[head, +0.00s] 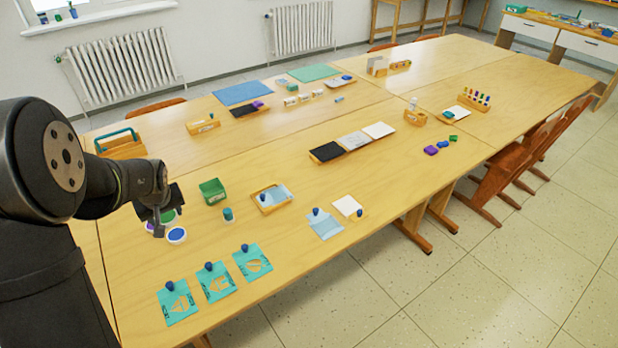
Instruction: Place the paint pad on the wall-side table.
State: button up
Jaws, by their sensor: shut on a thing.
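My gripper (161,226) is at the left end of the near wooden table, low over a small group of round paint pads. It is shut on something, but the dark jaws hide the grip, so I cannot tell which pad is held. A green pad (169,216) shows right beside the jaws. A blue pad (176,236) with a white rim lies just in front, and a purple one (149,230) is partly hidden behind the fingers. A side table with white drawers (587,46) stands by the wall at far upper right, with several art items on top.
The joined wooden tables (290,240) hold a green box (212,190), a wooden tray (272,198), teal stencil cards (215,283) and a row of dark, grey and white panels (353,143). Chairs (510,165) line the right side. The tiled floor (480,270) is clear at lower right.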

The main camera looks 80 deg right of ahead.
aim_at(167, 220)
jog(key=shift+f, duration=1.8)
jog(key=shift+w, duration=0.1)
jog(key=w+f, duration=0.2)
jog(key=w, duration=0.1)
jog(key=w+a+f, duration=0.1)
jog(key=w+f, duration=0.1)
jog(key=w, duration=0.2)
jog(key=w+a+f, duration=0.1)
jog(key=w+f, duration=0.2)
jog(key=w, duration=0.1)
jog(key=shift+w, duration=0.2)
jog(key=shift+f, duration=2)
jog(key=shift+f, duration=0.1)
jog(key=o, duration=1)
jog(key=shift+o, duration=0.2)
jog(key=v, duration=1.2)
